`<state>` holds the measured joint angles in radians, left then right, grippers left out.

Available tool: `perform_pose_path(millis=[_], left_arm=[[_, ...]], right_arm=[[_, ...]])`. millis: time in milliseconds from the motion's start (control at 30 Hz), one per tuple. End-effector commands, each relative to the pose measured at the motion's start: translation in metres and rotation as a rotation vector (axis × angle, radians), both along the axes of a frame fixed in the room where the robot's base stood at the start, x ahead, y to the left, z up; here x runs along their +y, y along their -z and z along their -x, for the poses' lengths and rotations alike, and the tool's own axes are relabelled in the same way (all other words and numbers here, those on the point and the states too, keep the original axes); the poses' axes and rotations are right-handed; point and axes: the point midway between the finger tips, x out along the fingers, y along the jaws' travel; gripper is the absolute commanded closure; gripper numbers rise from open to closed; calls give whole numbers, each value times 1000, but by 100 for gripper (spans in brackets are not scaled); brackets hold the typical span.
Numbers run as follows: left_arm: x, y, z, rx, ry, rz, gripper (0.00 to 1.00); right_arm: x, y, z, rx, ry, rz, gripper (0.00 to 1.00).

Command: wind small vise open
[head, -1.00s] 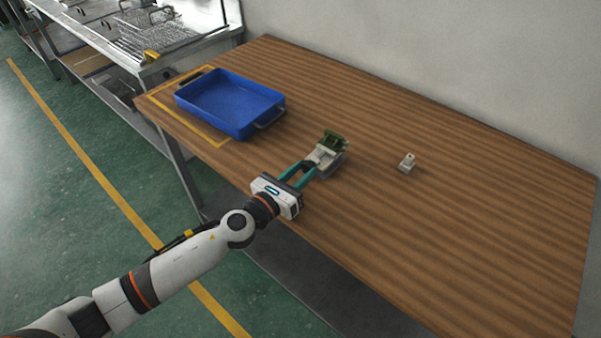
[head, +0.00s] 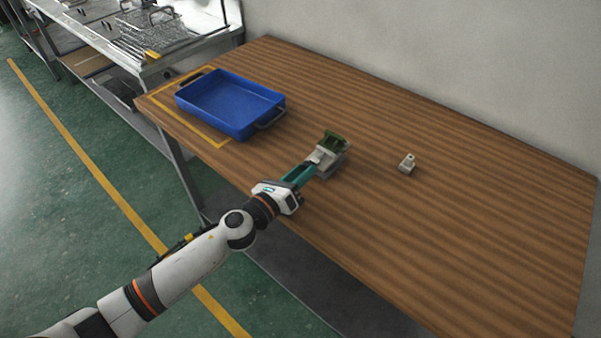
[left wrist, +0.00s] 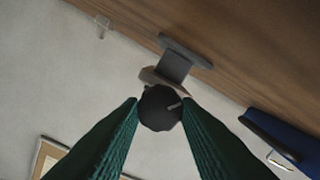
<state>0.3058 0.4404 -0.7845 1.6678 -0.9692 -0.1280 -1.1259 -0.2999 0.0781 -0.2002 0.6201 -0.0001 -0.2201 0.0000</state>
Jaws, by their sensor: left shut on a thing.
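The small vise (head: 333,165) is grey and stands on the wooden table, with a green piece (head: 334,139) at its far jaw. My left gripper (head: 311,164) reaches it from the table's front edge. In the left wrist view, the two teal fingers (left wrist: 160,108) are shut on the vise's dark round knob (left wrist: 160,107), one finger on each side. The grey vise body (left wrist: 176,66) shows behind the knob. The fingers hide part of the vise's near end in the head view, and the jaw gap is too small to judge. My right gripper is not in view.
A blue tray (head: 196,105) with handles sits at the table's left, inside a yellow outline. A small pale block (head: 407,164) stands right of the vise. The right part of the table is clear. A metal bench (head: 185,45) with wire baskets is at the back left.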

Motion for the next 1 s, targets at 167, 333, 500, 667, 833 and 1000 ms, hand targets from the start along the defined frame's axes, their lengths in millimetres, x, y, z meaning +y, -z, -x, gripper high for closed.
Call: perform_pose_path(millis=[167,333,500,667,833,1000], left_arm=[[0,0,0,-1,0,0,93],[0,0,0,-2,0,-1,48],[0,0,0,-2,0,-1,48],[3,1,3,-1,-1,-2,48],[17,2,24,0,1,-3,48],[39,4,55,1,1,-3,48]], right_arm=[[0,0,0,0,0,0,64],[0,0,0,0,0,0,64],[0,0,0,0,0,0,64],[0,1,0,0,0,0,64],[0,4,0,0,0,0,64],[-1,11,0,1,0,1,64]])
